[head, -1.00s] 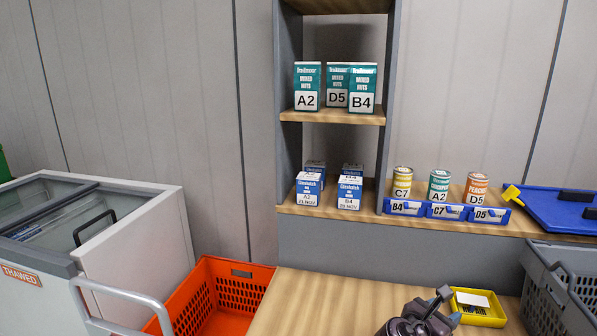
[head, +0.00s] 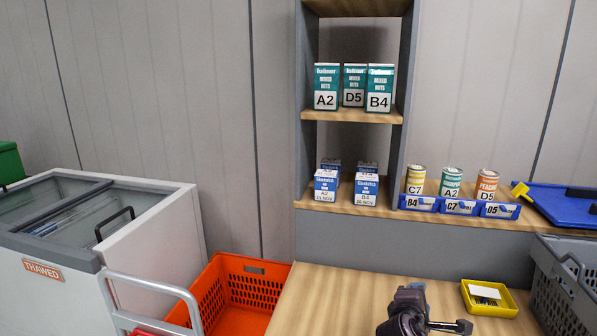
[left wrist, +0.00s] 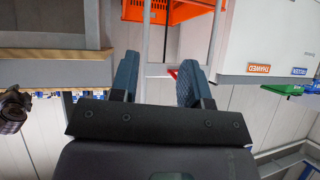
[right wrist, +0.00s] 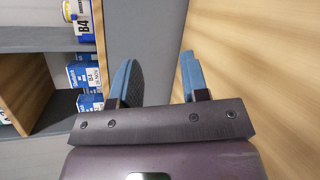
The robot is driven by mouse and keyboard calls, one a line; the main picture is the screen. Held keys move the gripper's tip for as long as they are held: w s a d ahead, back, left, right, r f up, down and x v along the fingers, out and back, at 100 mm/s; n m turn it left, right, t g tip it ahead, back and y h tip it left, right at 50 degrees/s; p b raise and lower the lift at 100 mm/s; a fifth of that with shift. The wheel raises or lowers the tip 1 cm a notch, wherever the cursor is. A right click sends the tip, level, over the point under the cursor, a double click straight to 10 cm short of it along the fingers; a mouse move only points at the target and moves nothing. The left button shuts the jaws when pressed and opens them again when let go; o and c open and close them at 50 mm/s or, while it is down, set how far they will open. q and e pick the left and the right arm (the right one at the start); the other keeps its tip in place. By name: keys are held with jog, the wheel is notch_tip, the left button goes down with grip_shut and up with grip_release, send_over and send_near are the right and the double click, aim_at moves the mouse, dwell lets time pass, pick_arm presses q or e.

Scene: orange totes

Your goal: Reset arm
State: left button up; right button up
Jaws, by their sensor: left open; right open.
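My right gripper (head: 440,322) shows at the bottom edge of the head view, above the wooden table. In the right wrist view its two blue fingers (right wrist: 160,70) are apart with nothing between them. My left gripper is outside the head view. In the left wrist view its blue fingers (left wrist: 157,68) are spread and empty, with an orange tote and a metal cart frame beyond them.
The wooden table (head: 340,305) is clear left of my right gripper. A yellow tray (head: 508,304) and a grey crate (head: 562,285) stand to its right. Shelves (head: 350,113) with boxes and cans rise behind. An orange tote (head: 240,290) and white freezer (head: 155,240) stand left.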

jog(key=s+f+m+y, duration=0.3)
jog(key=s+f+m, duration=0.1)
jog(key=s, duration=0.8)
jog(key=s+f+m+g+y+p, duration=0.1)
jog(key=s+f+m+y, duration=0.2)
jog(key=s, duration=0.9)
jog(key=s+f+m+y, duration=0.2)
jog(key=s+f+m, duration=0.5)
jog(key=s, duration=0.5)
notch_tip(320, 180, down, 2)
jog(key=shift+f+y+p, duration=0.1)
jog(key=shift+y+p, duration=0.25)
jog(key=shift+y, duration=0.05)
